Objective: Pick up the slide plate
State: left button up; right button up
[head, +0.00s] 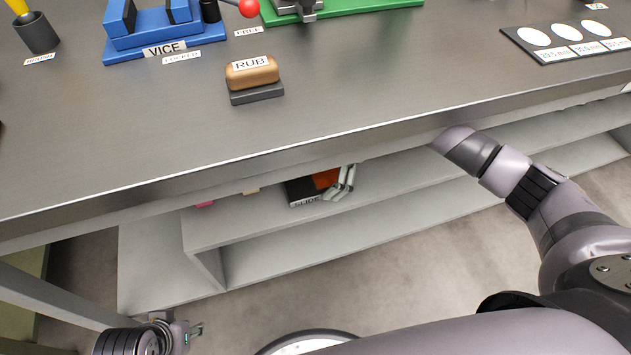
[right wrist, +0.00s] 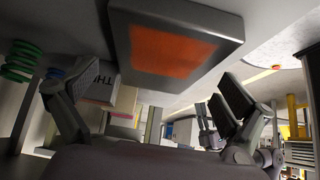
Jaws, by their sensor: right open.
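The slide plate, a dark block with an orange face (head: 326,178) and a "SLIDE" label, lies on the shelf under the workbench. In the right wrist view the grey-rimmed orange plate (right wrist: 172,52) is large at the top centre. My right gripper (head: 341,186) reaches under the bench top, at the plate's right end. Its two fingers are spread apart and empty in the right wrist view (right wrist: 145,98), one to each side below the plate; I cannot tell whether they touch it. My left gripper (head: 194,331) is low at the bottom left, away from the plate; its jaws are too small to judge.
The workbench top (head: 330,90) overhangs the grey shelf (head: 265,215) and hides part of it. On the bench are a brown RUB block (head: 252,72), a blue vice (head: 160,35), a green base (head: 340,8) and a dark plate with white discs (head: 570,38).

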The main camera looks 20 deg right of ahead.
jog(key=shift+a+f, duration=0.35)
jog(key=shift+f, duration=0.1)
jog(key=c, duration=1.5)
